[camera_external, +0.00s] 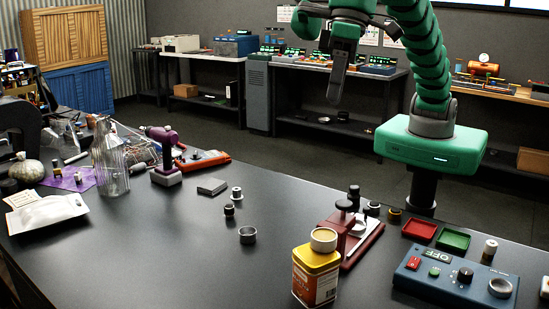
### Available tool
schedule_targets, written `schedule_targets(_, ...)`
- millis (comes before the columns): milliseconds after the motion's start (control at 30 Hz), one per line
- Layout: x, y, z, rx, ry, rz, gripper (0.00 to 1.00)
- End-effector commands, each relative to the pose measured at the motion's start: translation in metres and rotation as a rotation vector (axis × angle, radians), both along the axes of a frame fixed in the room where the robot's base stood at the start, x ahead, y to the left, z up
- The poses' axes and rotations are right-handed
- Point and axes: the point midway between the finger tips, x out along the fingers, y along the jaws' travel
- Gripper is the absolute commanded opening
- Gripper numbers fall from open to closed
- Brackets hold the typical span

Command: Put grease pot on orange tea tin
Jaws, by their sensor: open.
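The orange tea tin (316,279), yellow-orange with a pale label, stands upright at the front edge of the dark table. A small round piece (323,240) with a tan top and pale rim rests on the tin's top. It looks like the grease pot, but I cannot tell it surely from a tin lid. My gripper (336,98) points down high above the table, up and well apart from the tin. It is open, seen almost edge-on, and nothing shows between its fingers.
A red press-like fixture (350,236) stands close behind the tin. A blue control box (456,278), a red tray (419,230) and a green tray (454,240) lie right. The table's front middle is clear.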

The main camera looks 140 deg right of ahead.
Motion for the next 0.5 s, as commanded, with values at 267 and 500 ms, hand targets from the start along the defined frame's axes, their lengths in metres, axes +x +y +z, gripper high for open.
schedule_targets(267, -0.029, 0.003, 0.093, -0.093, -0.187, 0.194, 0.71)
schedule_targets(500, -0.065, 0.006, 0.163, -0.204, -0.342, 0.349, 0.71)
